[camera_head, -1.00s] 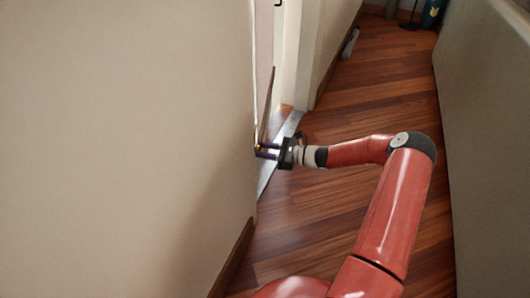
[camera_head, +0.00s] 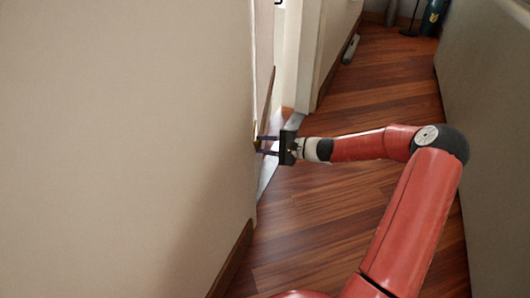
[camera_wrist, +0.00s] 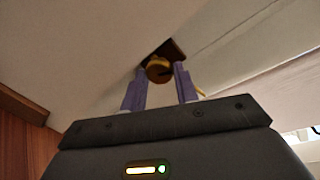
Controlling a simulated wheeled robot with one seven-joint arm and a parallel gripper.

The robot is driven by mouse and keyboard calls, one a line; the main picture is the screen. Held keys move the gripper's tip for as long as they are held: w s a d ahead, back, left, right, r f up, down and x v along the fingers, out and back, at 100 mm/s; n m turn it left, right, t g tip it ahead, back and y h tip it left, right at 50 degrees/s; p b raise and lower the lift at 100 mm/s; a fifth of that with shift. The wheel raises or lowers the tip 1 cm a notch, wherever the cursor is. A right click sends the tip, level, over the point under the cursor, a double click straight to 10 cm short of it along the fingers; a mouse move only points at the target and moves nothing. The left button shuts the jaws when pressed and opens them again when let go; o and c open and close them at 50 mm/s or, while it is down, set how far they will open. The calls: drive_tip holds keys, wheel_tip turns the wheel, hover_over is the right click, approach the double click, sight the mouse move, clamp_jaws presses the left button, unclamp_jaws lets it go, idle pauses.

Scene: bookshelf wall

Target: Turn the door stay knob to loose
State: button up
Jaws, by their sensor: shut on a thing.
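The door stay knob (camera_wrist: 158,70) is a small round yellow-brown knob on a dark mount in the wrist view. It sits between the two purple fingers of my gripper (camera_wrist: 160,77), which are shut on it. In the head view my gripper (camera_head: 260,145) reaches left to the wall's edge by the doorway. There a small yellow patch of the stay (camera_head: 256,139) shows beside the fingertips. The knob's turn position cannot be read clearly.
A large pale wall (camera_head: 120,140) fills the left side. A white door frame (camera_head: 308,55) stands behind the gripper. A dark green object (camera_head: 433,17) stands at the far end.

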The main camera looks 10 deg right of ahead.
drive_tip(key=shift+s+f+n+t+h+b, duration=0.1)
drive_tip(key=shift+n+t+h+b, duration=0.3)
drive_tip(key=shift+n+b, duration=1.95)
drive_tip(key=shift+m+b, duration=0.45)
drive_tip(key=shift+b, duration=0.15)
drive_tip(key=o, duration=1)
drive_tip(key=p+v, duration=0.1)
drive_tip(key=v, duration=0.6)
drive_tip(key=shift+s+d, duration=0.2)
drive_tip(key=shift+s, duration=0.05)
